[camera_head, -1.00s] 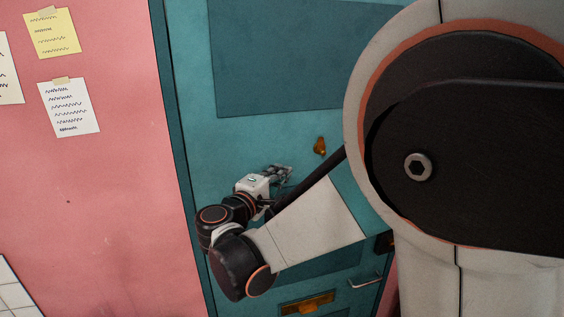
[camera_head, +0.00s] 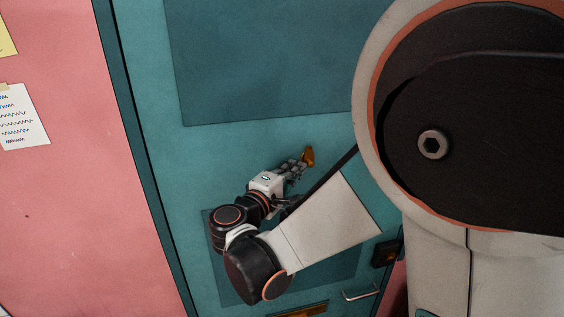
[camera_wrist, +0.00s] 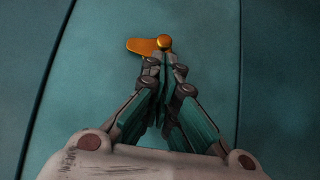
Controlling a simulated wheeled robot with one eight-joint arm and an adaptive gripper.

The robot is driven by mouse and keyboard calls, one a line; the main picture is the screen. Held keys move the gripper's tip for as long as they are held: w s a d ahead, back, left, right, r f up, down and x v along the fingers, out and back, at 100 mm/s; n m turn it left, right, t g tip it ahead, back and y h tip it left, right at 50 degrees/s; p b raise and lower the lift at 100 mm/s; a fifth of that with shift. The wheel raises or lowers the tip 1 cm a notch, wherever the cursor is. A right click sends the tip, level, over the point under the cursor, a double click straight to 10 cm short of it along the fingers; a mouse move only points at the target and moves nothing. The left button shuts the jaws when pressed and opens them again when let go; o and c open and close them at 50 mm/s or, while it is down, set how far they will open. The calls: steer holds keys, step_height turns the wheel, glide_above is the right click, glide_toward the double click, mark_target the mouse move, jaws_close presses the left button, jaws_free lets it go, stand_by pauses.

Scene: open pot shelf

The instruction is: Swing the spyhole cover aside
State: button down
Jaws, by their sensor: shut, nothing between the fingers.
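The spyhole cover (camera_head: 308,154) is a small brass piece on the teal door (camera_head: 265,75). In the wrist view the cover (camera_wrist: 145,46) shows a flat rounded tab pointing left and a round knob at its right end. My gripper (camera_head: 302,164) is shut and empty, with its fingertips just below and left of the cover in the head view. In the wrist view my gripper's fingertips (camera_wrist: 163,58) are right at the cover's lower edge near the knob. I cannot tell whether they touch it. No open spyhole shows.
Lower on the door are a metal lever handle (camera_head: 362,295), a dark lock box (camera_head: 384,253) and a brass mail slot (camera_head: 300,310). A pink wall (camera_head: 60,200) with paper notes (camera_head: 18,118) stands left of the door frame. The door around the cover is flat and clear.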

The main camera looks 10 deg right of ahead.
steer(key=shift+s, duration=0.15)
steer(key=shift+d+f+b, duration=0.15)
steer(key=shift+f+b, duration=0.05)
steer(key=shift+b, duration=0.5)
